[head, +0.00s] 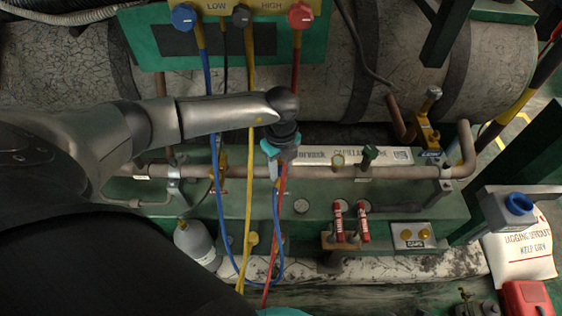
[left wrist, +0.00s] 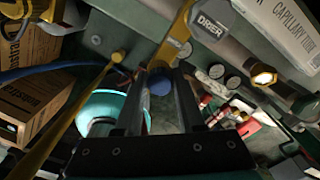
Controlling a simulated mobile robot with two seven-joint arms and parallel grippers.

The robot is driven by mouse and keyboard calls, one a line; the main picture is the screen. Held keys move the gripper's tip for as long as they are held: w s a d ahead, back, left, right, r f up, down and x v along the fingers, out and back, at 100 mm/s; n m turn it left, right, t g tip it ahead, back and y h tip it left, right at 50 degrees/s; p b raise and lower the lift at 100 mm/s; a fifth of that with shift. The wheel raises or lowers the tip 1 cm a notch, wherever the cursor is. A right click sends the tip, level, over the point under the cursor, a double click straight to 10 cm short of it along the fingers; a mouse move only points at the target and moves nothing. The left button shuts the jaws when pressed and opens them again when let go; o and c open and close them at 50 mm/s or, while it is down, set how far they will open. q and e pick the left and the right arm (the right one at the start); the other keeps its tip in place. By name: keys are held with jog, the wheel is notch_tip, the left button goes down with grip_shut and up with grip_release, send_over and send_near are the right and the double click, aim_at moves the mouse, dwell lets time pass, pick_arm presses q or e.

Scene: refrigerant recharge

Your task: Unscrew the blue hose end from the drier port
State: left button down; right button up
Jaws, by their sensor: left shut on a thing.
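My left gripper (head: 279,180) points down over the pipe on the green bench, in front of the tank. In the left wrist view its two fingers (left wrist: 166,92) are shut on the blue hose end (left wrist: 161,82), which shows as a blue cap between them. The drier port (left wrist: 160,64) shows as a brass-coloured piece just beyond it, by a grey hexagonal DRIER tag (left wrist: 208,22). I cannot tell whether the threads are engaged. The blue hose (head: 221,190) hangs from the gauge manifold and loops up toward the gripper.
The manifold (head: 225,45) with blue and red knobs is above. Yellow (head: 250,120) and red (head: 278,225) hoses hang close beside the gripper. Two red-handled parts (head: 350,222) stand to the right. A grey bottle (head: 195,243) stands to the left.

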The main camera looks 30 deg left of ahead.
aim_at(281, 169)
dwell(0.3)
pick_arm(q)
jog(key=shift+r+n+p, duration=0.15)
jog(key=shift+n+p, duration=0.9)
jog(key=shift+n, duration=0.35)
jog(key=shift+n+p, duration=0.3)
jog(key=shift+n, duration=0.2)
jog(key=shift+n+p, duration=0.9)
jog(key=shift+n, duration=0.1)
jog(key=shift+r+p, duration=2.4)
jog(key=shift+p, duration=0.1)
